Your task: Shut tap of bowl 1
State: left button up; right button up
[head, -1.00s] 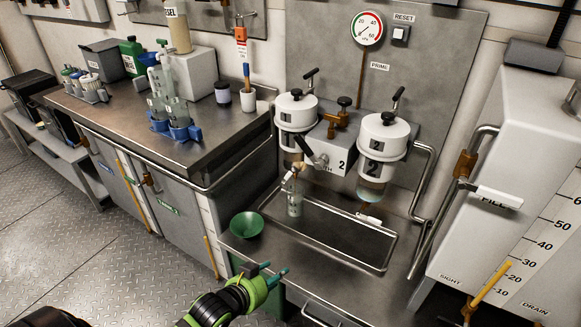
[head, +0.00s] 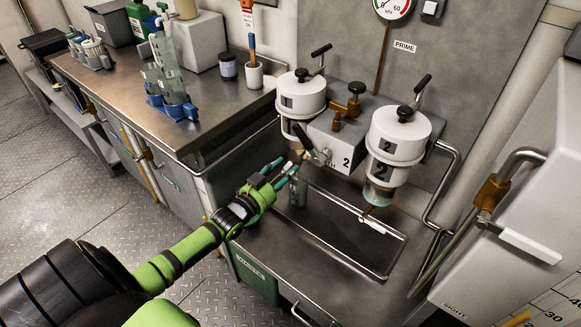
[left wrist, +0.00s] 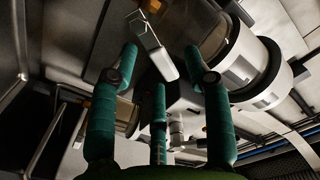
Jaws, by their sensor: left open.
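Bowl 1 (head: 300,95) is the left white filter housing on the back panel. Its tap, under the bowl, is mostly hidden behind my left gripper's fingers in the head view. My left gripper (head: 279,172) is open, its teal fingertips just in front of the tap area; I cannot tell whether they touch it. In the left wrist view the gripper (left wrist: 160,70) shows teal fingers spread apart, with a pale lever (left wrist: 153,47) beyond and between the tips. A small clear bottle (head: 298,191) stands below the tap. My right gripper is not in view.
Bowl 2 (head: 397,145) hangs to the right, its white-handled tap (head: 372,225) below. A recessed sink tray (head: 345,235) lies underneath. A white tank (head: 530,200) stands at right.

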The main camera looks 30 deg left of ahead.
pick_arm(q)
jog(key=shift+w+d, duration=0.1)
jog(key=shift+w, duration=1.05)
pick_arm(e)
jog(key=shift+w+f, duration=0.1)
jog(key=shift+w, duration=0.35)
pick_arm(q)
grip_shut()
jog(key=shift+d+f+m, duration=0.2)
jog(key=shift+d+m, duration=0.1)
jog(key=shift+m, duration=0.6)
jog(key=m, duration=0.2)
jog(key=shift+d+f+m, duration=0.3)
jog(key=shift+f, duration=0.1)
jog(key=shift+s+d+f+m+b, duration=0.1)
jog(key=shift+f+m+b, duration=0.45)
jog(key=shift+m, duration=0.9)
jog(key=shift+w+d+f+m+b, duration=0.1)
jog(key=shift+f+m+b, duration=0.45)
jog(key=shift+m, duration=0.95)
jog(key=shift+s+d+f+m+b, duration=0.1)
jog(key=shift+f+m+b, duration=0.45)
jog(key=shift+m, duration=0.9)
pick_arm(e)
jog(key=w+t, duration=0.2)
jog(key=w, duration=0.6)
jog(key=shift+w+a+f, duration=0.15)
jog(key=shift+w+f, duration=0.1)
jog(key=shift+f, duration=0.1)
